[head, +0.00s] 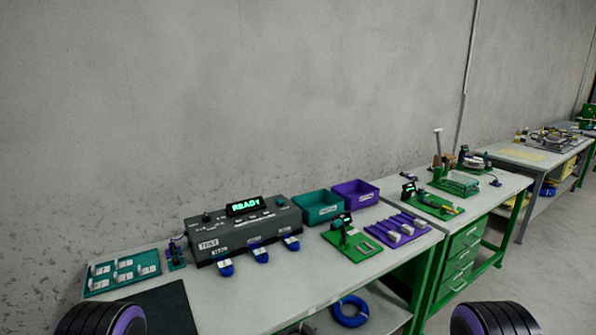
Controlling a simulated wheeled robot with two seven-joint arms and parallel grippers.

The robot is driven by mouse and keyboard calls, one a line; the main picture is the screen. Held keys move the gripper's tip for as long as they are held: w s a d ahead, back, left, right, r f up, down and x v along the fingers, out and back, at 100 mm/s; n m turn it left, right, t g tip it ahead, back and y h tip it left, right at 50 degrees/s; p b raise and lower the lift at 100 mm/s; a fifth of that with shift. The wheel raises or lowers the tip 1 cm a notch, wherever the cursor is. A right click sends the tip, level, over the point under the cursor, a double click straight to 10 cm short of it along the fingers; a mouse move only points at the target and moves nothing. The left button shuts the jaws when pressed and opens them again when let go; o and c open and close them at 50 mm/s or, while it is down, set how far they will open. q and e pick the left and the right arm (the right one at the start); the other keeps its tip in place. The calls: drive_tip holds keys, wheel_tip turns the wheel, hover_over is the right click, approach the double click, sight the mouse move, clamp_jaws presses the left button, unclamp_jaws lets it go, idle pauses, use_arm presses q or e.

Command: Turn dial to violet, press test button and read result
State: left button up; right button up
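The grey test unit (245,236) stands on the left workbench (262,292). A white label (208,245) on the front seems to read TEST. Small controls on the top are too small to tell apart, so I cannot pick out the test button. Several blue plugs (261,254) stick out along its front edge. Neither of my grippers is in view.
A teal tray with white pieces (151,262) lies to the left, a black mat (165,308) in front. Teal (309,207) and purple (367,189) bins, a green stand (350,245) and a purple rack (411,229) are to the right.

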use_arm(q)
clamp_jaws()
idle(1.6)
